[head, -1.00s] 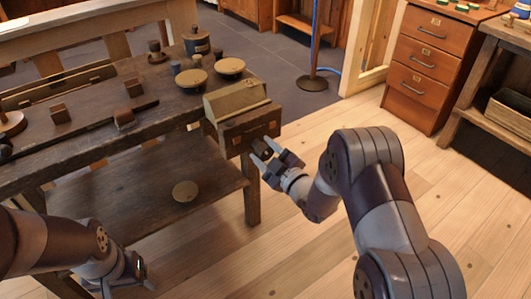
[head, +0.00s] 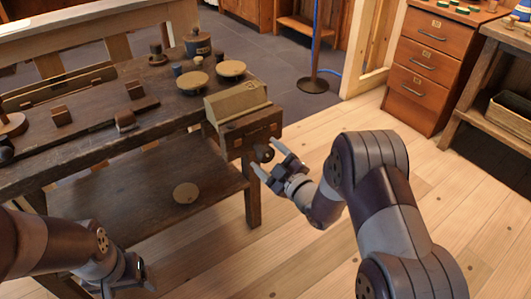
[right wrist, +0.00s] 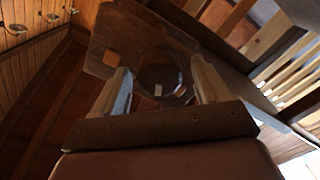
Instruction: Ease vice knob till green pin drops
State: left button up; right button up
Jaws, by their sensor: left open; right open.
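The vice knob (head: 264,153) is a dark round knob on the front of the wooden vice (head: 245,132) at the bench's right end. In the right wrist view the knob (right wrist: 158,80) is a dark disc with a small pale mark. My right gripper (head: 266,158) is open, its fingertips on either side of the knob; the wrist view shows gaps beside it. My left gripper (head: 140,275) is open and empty at the lower left, away from the vice. I cannot make out a green pin.
The bench top (head: 85,140) holds several dark blocks, a blue-banded pot (head: 197,44) and two round pale-topped pieces. A round disc (head: 186,193) lies on the lower shelf (head: 150,190). A drawer cabinet (head: 430,65) stands at the back right.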

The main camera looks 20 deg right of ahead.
jog(key=p+v, duration=0.2)
jog(key=v, duration=0.9)
jog(key=shift+s, duration=0.2)
jog(key=shift+r, duration=0.1)
jog(key=s+d+f+m+g+h, duration=0.4)
jog(key=d+f+m+g+h, duration=0.25)
jog(key=f+g, duration=0.35)
jog(key=s+a+r+m+g, duration=0.2)
jog(key=s+m+g, duration=0.1)
jog(key=s, duration=0.3)
jog(key=s+a+r+m+g, duration=0.2)
jog(key=s+r+m+g, duration=0.1)
jog(key=s+m+g, duration=0.15)
jog(key=a+r+n+t+p, duration=0.1)
jog(key=a+r+n+t, duration=0.1)
jog(key=a+r, duration=0.3)
notch_tip(320, 180, up, 32)
jog(key=p, duration=3.2)
jog(key=shift+w+d, duration=0.2)
jog(key=shift+w, duration=0.15)
